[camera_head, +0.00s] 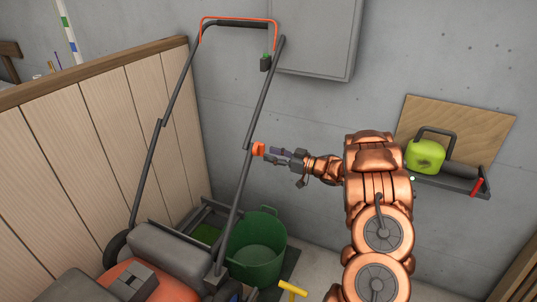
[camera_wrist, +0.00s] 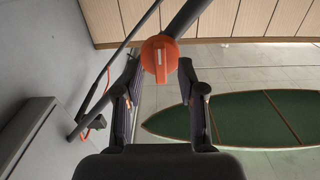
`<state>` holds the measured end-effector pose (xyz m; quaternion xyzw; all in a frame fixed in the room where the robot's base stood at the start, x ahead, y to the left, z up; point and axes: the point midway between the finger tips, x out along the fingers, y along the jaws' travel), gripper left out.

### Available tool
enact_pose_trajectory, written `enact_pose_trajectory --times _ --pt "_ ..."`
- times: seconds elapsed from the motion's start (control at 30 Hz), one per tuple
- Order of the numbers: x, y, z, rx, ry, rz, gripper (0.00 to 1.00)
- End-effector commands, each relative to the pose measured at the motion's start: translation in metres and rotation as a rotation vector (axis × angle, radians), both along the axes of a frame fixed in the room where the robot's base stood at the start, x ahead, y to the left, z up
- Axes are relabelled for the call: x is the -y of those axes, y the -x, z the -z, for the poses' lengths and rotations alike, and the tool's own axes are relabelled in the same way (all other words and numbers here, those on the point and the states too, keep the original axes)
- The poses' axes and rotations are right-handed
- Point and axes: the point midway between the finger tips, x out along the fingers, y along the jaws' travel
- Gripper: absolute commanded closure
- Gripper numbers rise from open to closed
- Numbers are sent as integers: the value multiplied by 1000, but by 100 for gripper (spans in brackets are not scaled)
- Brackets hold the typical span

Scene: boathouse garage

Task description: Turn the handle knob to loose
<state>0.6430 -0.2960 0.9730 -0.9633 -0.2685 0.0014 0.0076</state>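The orange handle knob (camera_head: 258,149) sits on the dark handle tube of a lawn mower (camera_head: 150,270). In the wrist view the knob (camera_wrist: 159,60) faces me, with a pale bar mark running up and down on it. My gripper (camera_head: 268,156) is just right of the knob in the head view. In the wrist view my gripper (camera_wrist: 160,80) is open, with one finger on each side of the knob and a visible gap on both sides. Nothing is held. The knob's back is hidden.
A wood-panel partition (camera_head: 110,120) stands left of the mower. A green bucket (camera_head: 258,245) is below the knob. A grey wall cabinet (camera_head: 315,35) hangs above. A green pointed board-like shape (camera_wrist: 240,118) lies beyond.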

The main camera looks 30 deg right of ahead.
Motion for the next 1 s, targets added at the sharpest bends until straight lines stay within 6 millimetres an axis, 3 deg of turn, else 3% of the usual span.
enact_pose_trajectory --times 0.3,0.5,1.0 --pt "34 53 1 -2 1 6 60" --pt "46 75 0 -1 1 2 60" --pt "51 83 1 -1 1 1 60"
